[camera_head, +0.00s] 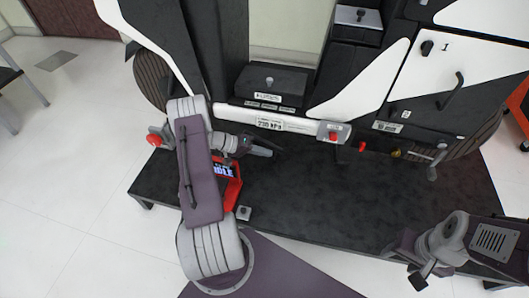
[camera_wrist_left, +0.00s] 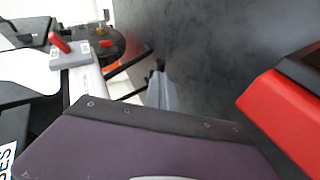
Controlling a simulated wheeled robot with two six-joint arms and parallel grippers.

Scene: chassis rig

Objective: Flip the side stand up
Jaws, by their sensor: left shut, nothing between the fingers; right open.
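A short grey rod with a rounded foot (camera_head: 435,165) angles down at the lower right of the black and white chassis rig; it looks like the side stand, but I cannot be sure. My left gripper (camera_head: 264,151) is shut and empty, low over the black platform in front of the white bar, well left of that rod. In the left wrist view my own purple link covers the lower part, and the grey fingers (camera_wrist_left: 160,91) show only partly. My right gripper (camera_head: 418,279) is open and empty at the lower right, in front of the platform's edge.
The black platform (camera_head: 330,210) is mostly bare to the right of my left arm. A red device with a screen (camera_head: 232,190) stands close beside that arm. A white bar (camera_head: 240,117) ends in a grey block with a red knob (camera_head: 333,137). A red lever (camera_head: 362,146) sits nearby.

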